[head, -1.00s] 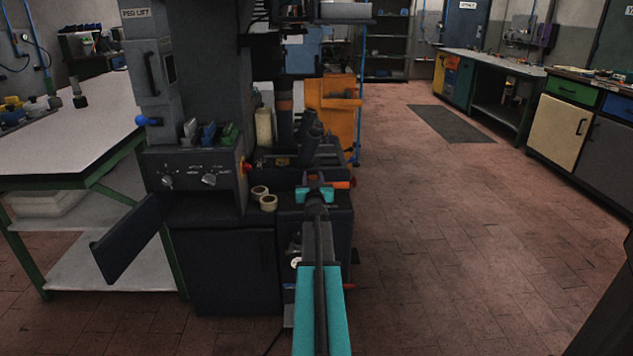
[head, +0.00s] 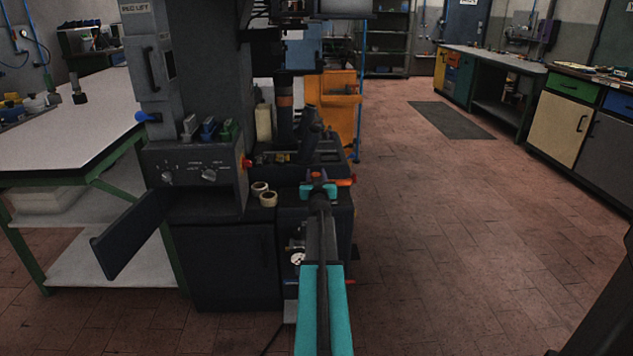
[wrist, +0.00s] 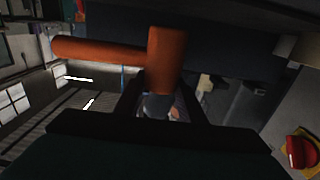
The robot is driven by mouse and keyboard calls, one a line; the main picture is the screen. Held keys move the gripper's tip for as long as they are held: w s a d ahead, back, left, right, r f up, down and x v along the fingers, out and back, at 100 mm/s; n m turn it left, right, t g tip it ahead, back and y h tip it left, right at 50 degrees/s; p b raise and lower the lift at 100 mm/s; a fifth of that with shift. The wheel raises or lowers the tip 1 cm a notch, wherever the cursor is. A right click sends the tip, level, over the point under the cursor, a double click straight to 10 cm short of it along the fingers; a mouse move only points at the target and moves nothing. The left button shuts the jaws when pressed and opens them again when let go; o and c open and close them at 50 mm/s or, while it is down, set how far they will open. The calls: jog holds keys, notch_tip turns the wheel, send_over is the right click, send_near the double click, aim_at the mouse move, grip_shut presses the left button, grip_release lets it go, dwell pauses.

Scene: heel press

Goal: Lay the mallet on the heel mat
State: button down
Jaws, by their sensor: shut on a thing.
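The orange mallet is held at my gripper. In the wrist view its thick head (wrist: 166,60) stands between my fingers and its long round handle (wrist: 100,50) reaches out to the left. In the head view only small orange parts of the mallet (head: 344,182) show beyond my teal wrist. My gripper (head: 320,182) is shut on the mallet in front of the press, at the right side of its lower ledge; it also shows in the wrist view (wrist: 160,88). I cannot pick out the heel mat with certainty.
The grey press (head: 195,170) stands left of my arm, with a red knob (head: 247,163) and two pale rolls (head: 266,196) near its ledge. A white-topped bench (head: 60,140) is at left. Open tiled floor lies right, with a dark floor mat (head: 450,120) further back.

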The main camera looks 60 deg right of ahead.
jog(key=shift+f, duration=0.85)
jog(key=shift+f+b, duration=0.1)
jog(key=shift+b, duration=0.2)
jog(key=c, duration=1.2)
grip_release()
jog(key=shift+o, duration=0.2)
jog(key=shift+s+a, duration=0.1)
jog(key=shift+a, duration=0.05)
jog(key=shift+v, duration=1.55)
jog(key=p+v, duration=0.1)
jog(key=v, duration=0.7)
jog(key=shift+a, duration=0.3)
jog(key=shift+s, duration=0.2)
